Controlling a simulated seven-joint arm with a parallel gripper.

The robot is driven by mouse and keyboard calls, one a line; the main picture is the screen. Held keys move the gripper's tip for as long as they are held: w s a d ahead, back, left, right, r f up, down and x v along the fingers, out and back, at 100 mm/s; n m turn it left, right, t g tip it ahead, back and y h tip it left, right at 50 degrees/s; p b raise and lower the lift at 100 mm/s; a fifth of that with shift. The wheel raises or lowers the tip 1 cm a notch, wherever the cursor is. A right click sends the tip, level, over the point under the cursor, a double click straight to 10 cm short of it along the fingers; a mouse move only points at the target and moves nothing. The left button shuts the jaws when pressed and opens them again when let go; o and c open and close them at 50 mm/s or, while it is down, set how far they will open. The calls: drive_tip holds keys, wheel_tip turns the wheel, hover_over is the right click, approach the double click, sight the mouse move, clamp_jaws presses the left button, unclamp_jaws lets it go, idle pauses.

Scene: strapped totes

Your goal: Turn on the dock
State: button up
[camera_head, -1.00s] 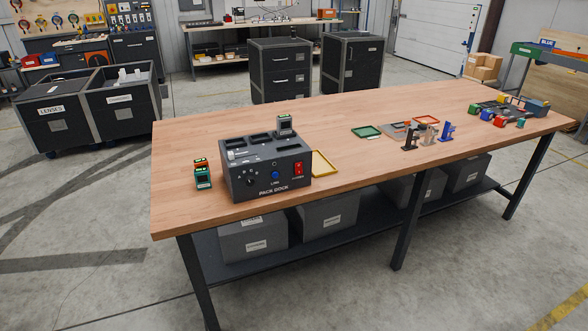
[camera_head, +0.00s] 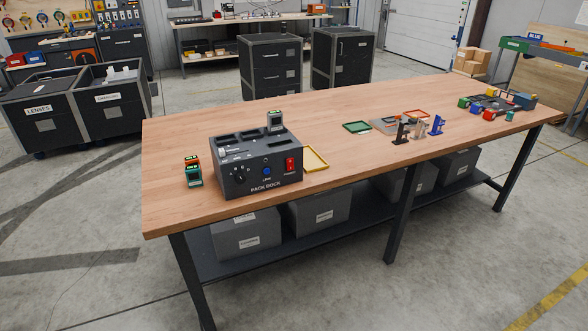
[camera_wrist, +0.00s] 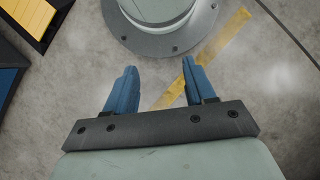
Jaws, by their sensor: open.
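The dock (camera_head: 262,163), a dark grey box labelled PACK DOCK, stands near the left end of the wooden table in the head view. Packs (camera_head: 193,171) with green and orange parts stand on the table left of the dock. My gripper (camera_wrist: 158,82) shows only in the wrist view, its blue fingers apart and empty, above the concrete floor. The dock is not in the wrist view.
The wooden table (camera_head: 350,112) has free room behind the dock. A yellow tray (camera_head: 316,160) lies right of it. A green tray (camera_head: 357,127), small stands (camera_head: 437,125) and coloured parts (camera_head: 490,114) are farther right. A round grey base (camera_wrist: 160,30) shows in the wrist view.

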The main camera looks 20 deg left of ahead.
drive_tip(key=w+a+r+t, duration=0.1)
drive_tip(key=w+a+r, duration=0.1)
drive_tip(key=w, duration=0.2)
drive_tip(key=w+a+r+n+t, duration=0.1)
drive_tip(key=w+a+r, duration=0.1)
drive_tip(key=w, duration=0.3)
drive_tip(key=w+a+r+t, duration=0.1)
drive_tip(key=w+a+r, duration=0.2)
drive_tip(key=w, duration=0.2)
drive_tip(key=shift+w+r+n, duration=0.2)
drive_tip(key=shift+r+n, duration=0.1)
drive_tip(key=shift+r, duration=0.1)
clamp_jaws()
drive_tip(key=w+a+r+n+t+y, duration=0.15)
drive_tip(key=w+a+r+t, duration=0.25)
drive_tip(key=w+a+r, duration=0.8)
drive_tip(key=w+a+r+m+t+y, duration=0.1)
drive_tip(key=w+a+r+m, duration=0.3)
drive_tip(key=r, duration=0.9)
drive_tip(key=w+a+r+m+t+y, duration=0.2)
drive_tip(key=w+a+r+m, duration=0.2)
drive_tip(key=a+r, duration=0.5)
drive_tip(key=w+a+r+m+t+y, duration=0.2)
drive_tip(key=w+a+r+m, duration=0.3)
drive_tip(key=r, duration=1.1)
drive_tip(key=shift+w+a+r, duration=0.3)
drive_tip(key=shift+w+a, duration=0.7)
drive_tip(key=shift+w, duration=0.2)
